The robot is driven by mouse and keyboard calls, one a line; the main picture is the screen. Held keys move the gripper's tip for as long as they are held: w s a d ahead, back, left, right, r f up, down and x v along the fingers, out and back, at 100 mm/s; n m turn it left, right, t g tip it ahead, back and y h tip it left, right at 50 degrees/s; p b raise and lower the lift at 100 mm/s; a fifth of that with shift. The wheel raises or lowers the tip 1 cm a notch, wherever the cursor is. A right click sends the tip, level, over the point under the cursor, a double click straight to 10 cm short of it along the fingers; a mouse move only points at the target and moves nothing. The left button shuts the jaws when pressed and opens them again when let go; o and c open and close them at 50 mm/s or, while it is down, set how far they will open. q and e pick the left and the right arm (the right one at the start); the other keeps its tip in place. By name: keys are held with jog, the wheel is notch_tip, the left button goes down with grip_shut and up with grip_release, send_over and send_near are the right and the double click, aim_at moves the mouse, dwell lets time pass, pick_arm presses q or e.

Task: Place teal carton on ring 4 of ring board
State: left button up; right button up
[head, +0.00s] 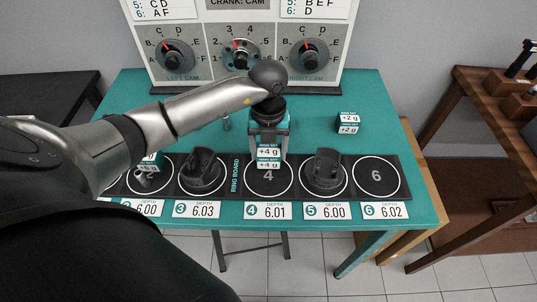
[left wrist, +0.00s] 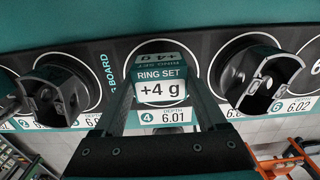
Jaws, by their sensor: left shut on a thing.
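The teal carton (head: 269,156) has a white label reading "RING SET +4 g" and is in my left gripper (head: 268,140). It also shows between the two fingers in the left wrist view (left wrist: 161,88). The gripper points down over ring 4 (head: 268,181) of the black ring board (head: 235,176). The carton covers the far part of that ring, and the numeral 4 shows in front of it. I cannot tell whether its base touches the board. My right gripper is not in view.
Dark piston-like parts stand on ring 3 (head: 202,172) and ring 5 (head: 325,170), either side of the carton. Ring 6 (head: 376,177) is empty. Another teal carton (head: 348,123) marked +2 g sits behind on the teal table (head: 385,135). A dial panel (head: 205,30) rises at the back.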

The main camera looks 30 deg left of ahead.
aim_at(269, 150)
pick_arm(q)
jog(key=shift+f, duration=0.9)
jog(key=o, duration=1.3)
jog(key=shift+f, duration=0.15)
notch_tip(269, 150, up, 12)
jog(key=shift+r+p, duration=0.2)
jog(key=shift+p, duration=0.3)
